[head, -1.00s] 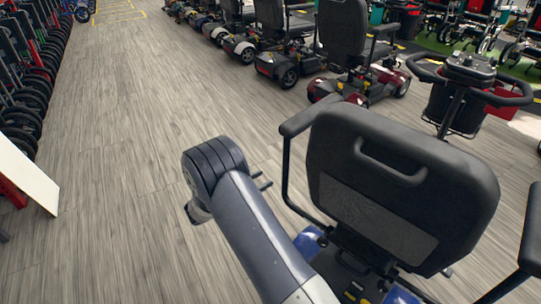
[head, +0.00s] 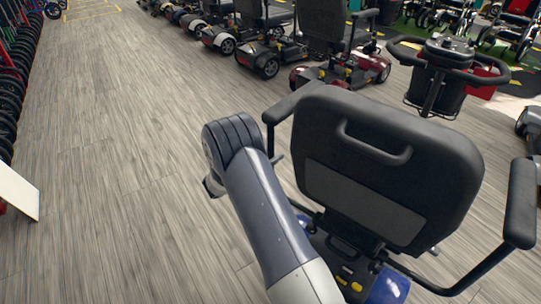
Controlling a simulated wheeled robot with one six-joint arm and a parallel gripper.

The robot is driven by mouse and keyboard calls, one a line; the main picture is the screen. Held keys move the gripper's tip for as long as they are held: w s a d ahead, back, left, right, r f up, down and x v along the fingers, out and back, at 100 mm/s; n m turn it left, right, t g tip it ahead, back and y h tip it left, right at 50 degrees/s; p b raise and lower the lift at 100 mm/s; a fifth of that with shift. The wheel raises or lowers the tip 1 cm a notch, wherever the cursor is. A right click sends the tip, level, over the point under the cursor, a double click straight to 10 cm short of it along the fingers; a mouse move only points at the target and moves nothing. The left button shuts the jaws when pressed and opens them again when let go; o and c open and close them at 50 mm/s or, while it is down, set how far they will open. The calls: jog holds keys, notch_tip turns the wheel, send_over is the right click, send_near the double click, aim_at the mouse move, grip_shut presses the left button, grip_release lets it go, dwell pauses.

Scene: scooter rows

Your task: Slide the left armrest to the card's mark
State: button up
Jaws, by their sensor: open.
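The scooter seat (head: 385,170) is seen from behind, with a black backrest. Its left armrest (head: 292,101) is a black pad beyond the backrest's left top corner, on a dark post going down. The backrest hides part of it. My arm reaches up from the bottom, its wrist just left of that post. My gripper (head: 277,158) is mostly hidden behind the wrist; a small dark finger part shows close to the armrest post. It is open, and I see nothing in it. I cannot tell whether it touches the post. No card or mark can be made out.
The right armrest (head: 521,203) stands at the right edge. The tiller (head: 447,60) is ahead of the seat. More scooters (head: 263,45) line the back. A white panel (head: 18,190) is at the left edge. The wooden floor (head: 110,170) on the left is clear.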

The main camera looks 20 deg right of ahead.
jog(key=shift+c, duration=0.2)
grip_shut()
dwell(0.4)
